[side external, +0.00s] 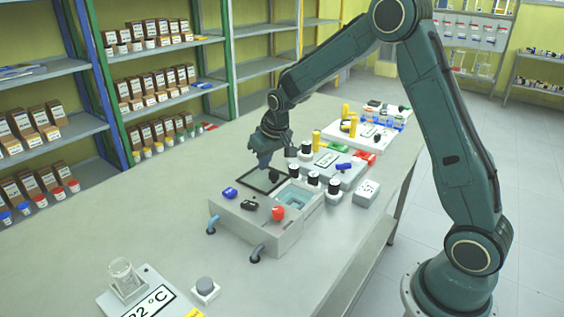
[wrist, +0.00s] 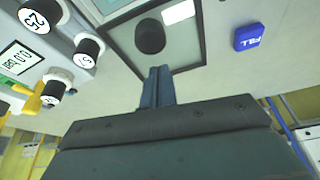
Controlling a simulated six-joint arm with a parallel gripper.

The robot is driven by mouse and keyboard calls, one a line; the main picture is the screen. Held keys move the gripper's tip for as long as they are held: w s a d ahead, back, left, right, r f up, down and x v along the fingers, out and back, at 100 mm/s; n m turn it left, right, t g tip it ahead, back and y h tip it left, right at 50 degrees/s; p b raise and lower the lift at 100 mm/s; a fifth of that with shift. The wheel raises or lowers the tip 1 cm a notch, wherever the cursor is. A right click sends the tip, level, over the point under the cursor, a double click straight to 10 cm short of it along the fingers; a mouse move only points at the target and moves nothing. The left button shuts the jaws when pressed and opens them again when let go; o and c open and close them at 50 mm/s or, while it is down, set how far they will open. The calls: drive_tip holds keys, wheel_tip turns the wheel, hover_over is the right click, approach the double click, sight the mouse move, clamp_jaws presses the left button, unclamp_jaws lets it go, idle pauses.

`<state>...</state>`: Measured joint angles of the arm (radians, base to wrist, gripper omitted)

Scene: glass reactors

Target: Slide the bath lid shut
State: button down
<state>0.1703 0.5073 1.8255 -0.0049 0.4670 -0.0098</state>
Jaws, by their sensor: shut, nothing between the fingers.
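The bath (side external: 252,229) is a pale grey box on the bench. Its opening (side external: 294,197), with bluish water inside, is at least partly uncovered. The bath lid (side external: 254,184) is a dark-framed clear panel lying to the left of and behind the opening. In the wrist view the lid's dark frame (wrist: 124,52) and its round black knob (wrist: 150,36) are near the fingertips. My gripper (side external: 264,166) is shut and empty, pointing down over the lid beside the knob. It also shows in the wrist view (wrist: 157,72). I cannot tell whether it touches the knob.
Blue (side external: 230,193), black (side external: 249,205) and red (side external: 278,213) parts sit on the bath's front top.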

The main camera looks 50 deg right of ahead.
drive_tip(key=shift+s+a, duration=0.15)
drive_tip(key=shift+s, duration=0.6)
drive_tip(key=shift+s, duration=0.1)
drive_tip(key=s, duration=1.1)
drive_tip(key=shift+s, duration=0.15)
drive_tip(key=shift+f, duration=0.15)
drive_tip(key=shift+w, duration=2.15)
drive_tip(key=v, duration=1)
drive_tip(key=shift+d+r, duration=0.3)
